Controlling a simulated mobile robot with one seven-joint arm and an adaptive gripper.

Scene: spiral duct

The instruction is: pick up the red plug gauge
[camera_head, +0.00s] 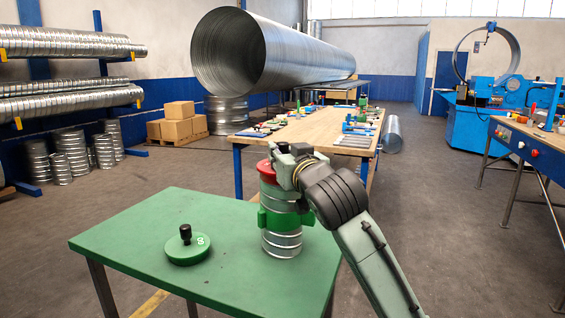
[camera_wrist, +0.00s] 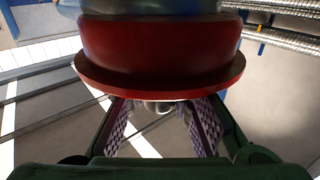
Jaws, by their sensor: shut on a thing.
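The red plug gauge (camera_head: 266,170) shows at the top of an upright ribbed metal duct piece (camera_head: 283,243) with a green collar (camera_head: 284,219), on the green table (camera_head: 135,235). My gripper (camera_head: 288,160) is at the gauge, partly covering it. In the wrist view the gauge (camera_wrist: 160,50) fills the upper middle, with its wide red flange towards me. The two checkered fingers (camera_wrist: 165,112) reach up under the flange and are shut on the gauge. The part between the fingertips is mostly hidden. I cannot tell whether the gauge is seated in the duct or lifted clear.
A green disc gauge (camera_head: 188,246) with a black knob lies to the left on the green table. A wooden workbench (camera_head: 305,130) with tools stands behind. A large spiral duct (camera_head: 270,55) is beyond it. The table's front left is clear.

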